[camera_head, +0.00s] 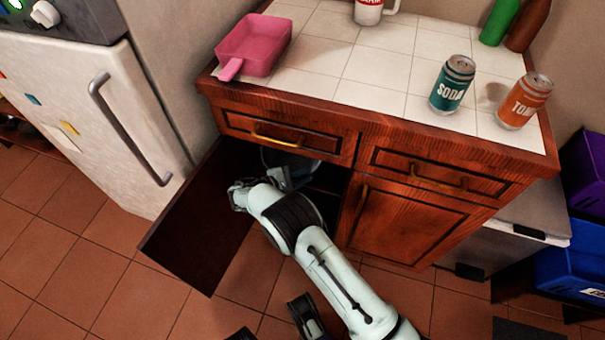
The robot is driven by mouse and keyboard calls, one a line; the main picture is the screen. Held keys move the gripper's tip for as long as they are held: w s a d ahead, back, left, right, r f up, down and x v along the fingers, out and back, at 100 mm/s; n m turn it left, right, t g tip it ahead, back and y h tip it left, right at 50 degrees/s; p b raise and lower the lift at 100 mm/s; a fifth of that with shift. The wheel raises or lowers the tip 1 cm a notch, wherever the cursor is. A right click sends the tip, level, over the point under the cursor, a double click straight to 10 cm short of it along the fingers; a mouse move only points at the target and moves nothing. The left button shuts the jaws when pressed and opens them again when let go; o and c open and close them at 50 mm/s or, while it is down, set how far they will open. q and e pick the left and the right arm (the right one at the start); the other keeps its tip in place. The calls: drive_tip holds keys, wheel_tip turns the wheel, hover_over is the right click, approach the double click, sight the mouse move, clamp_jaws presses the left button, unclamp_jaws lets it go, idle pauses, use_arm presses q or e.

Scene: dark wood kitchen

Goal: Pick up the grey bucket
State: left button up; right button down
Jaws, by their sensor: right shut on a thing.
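The grey bucket (300,161) is inside the lower left cabinet, under the drawer. Only a small part of it shows, in shadow, behind my right arm. My right arm reaches up from the bottom into the open cabinet. My right gripper (287,180) is at the cabinet opening, shut on the bucket. Its fingertips are dark and partly hidden by my own wrist, so the exact grip point is unclear.
The open cabinet door (197,225) stands out to the left of my arm. A closed drawer (283,137) is just above. The counter holds a pink pan (254,45), a green soda can (453,84) and an orange can (524,101). A fridge (95,110) stands left.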

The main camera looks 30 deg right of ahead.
drive_tip(key=shift+s, duration=0.1)
drive_tip(key=c, duration=0.9)
unclamp_jaws()
drive_tip(key=shift+c, duration=0.2)
drive_tip(key=shift+a, duration=0.1)
use_arm(q)
drive_tip(key=shift+w+d+r+t+p, duration=0.15)
drive_tip(key=shift+w+r+t+p, duration=0.4)
drive_tip(key=shift+w+r, duration=0.55)
use_arm(e)
drive_tip(key=v, duration=1.3)
use_arm(q)
drive_tip(key=shift+w+f, duration=0.1)
use_arm(e)
drive_tip(key=shift+a+r, duration=0.1)
